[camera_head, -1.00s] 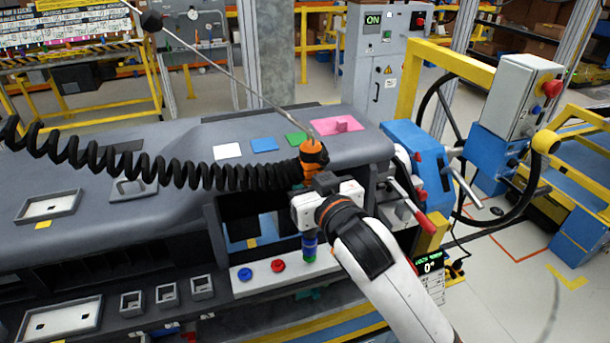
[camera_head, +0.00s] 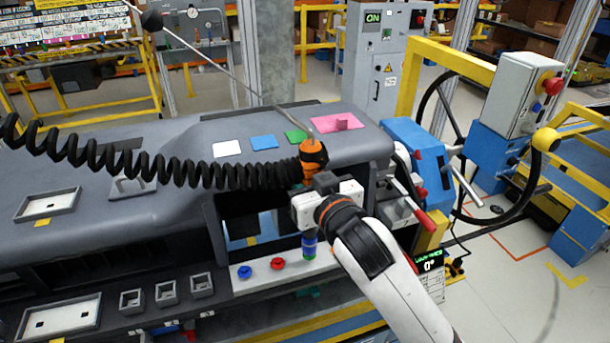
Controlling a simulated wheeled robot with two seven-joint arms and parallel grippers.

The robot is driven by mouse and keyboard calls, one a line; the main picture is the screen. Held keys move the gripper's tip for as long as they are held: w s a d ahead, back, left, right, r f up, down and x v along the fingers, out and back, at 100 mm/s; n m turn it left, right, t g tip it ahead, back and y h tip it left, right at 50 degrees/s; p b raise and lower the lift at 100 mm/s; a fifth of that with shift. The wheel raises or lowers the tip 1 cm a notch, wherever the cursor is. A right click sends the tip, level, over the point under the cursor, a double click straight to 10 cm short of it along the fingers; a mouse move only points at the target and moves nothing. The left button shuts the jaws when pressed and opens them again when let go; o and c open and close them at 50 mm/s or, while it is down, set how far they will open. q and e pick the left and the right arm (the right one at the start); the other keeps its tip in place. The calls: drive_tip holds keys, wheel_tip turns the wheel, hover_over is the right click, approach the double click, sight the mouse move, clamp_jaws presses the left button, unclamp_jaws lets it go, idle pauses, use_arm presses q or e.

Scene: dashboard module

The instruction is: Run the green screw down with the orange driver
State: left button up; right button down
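The orange driver (camera_head: 313,154) hangs upright from a thin cable and a black coiled hose, above the front edge of the grey dashboard (camera_head: 160,140). My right gripper (camera_head: 311,195) comes in from the lower right and appears shut around the driver's body; its fingers are largely hidden. Below the gripper, the driver's lower end shows a blue band (camera_head: 309,242). The green screw (camera_head: 309,256) shows as a small green piece directly under it, over the white strip. Whether tip and screw touch is too small to tell. My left gripper is not in view.
A blue screw (camera_head: 245,272) and a red screw (camera_head: 278,264) stand on the white strip, left of the driver. A red-handled lever (camera_head: 411,190) and a small display reading 0° (camera_head: 430,262) are to the right. Empty square bins (camera_head: 166,293) are at the left front.

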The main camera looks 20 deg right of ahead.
sight(306, 159)
drive_tip(key=shift+f+b, duration=0.3)
drive_tip(key=shift+f, duration=0.3)
idle(0.9)
drive_tip(key=shift+f+p, duration=0.5)
drive_tip(key=shift+p, duration=0.65)
idle(2.9)
drive_tip(key=shift+r+p, duration=0.65)
drive_tip(key=shift+p, duration=0.1)
drive_tip(key=shift+r+p, duration=2.45)
drive_tip(key=shift+p, duration=0.15)
